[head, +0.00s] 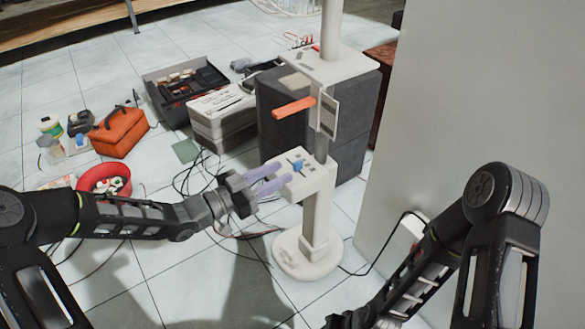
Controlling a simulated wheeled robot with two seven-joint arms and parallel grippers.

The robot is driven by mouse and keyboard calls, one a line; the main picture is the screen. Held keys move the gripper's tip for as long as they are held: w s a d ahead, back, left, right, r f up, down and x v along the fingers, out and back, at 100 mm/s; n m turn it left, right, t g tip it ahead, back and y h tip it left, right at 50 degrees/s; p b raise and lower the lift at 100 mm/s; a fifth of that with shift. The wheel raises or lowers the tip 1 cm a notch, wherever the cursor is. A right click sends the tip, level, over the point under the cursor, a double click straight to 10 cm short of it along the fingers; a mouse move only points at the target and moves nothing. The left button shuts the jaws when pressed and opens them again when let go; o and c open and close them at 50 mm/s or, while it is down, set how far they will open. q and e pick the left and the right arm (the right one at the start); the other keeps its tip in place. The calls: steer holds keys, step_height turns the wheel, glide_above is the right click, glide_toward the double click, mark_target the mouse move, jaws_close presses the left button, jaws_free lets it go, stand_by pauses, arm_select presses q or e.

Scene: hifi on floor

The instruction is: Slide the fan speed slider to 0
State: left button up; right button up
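A white pedestal stand with a round base (307,255) stands on the tiled floor. Its control panel (313,178) sticks out to the left and carries dark markings and a small blue slider knob (298,167). My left gripper (285,174) reaches in from the left, with two pale purple fingers apart and nothing visible between them. Its fingertips are at the panel's left edge, close to the blue knob; I cannot tell whether they touch the panel. My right gripper (345,319) is at the bottom edge, mostly cut off.
An orange bar (293,107) juts from the stand above the panel. A dark grey box (280,130) stands behind. An orange toolbox (118,132), red bowl (88,183) and open black case (187,85) lie to the left. Cables cross the floor. A grey wall (480,100) bounds the right.

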mark_target(294, 166)
arm_select(q)
steer(key=shift+b+x, duration=0.65)
steer(key=shift+x, duration=1.75)
steer(key=shift+c, duration=0.2)
jaws_close()
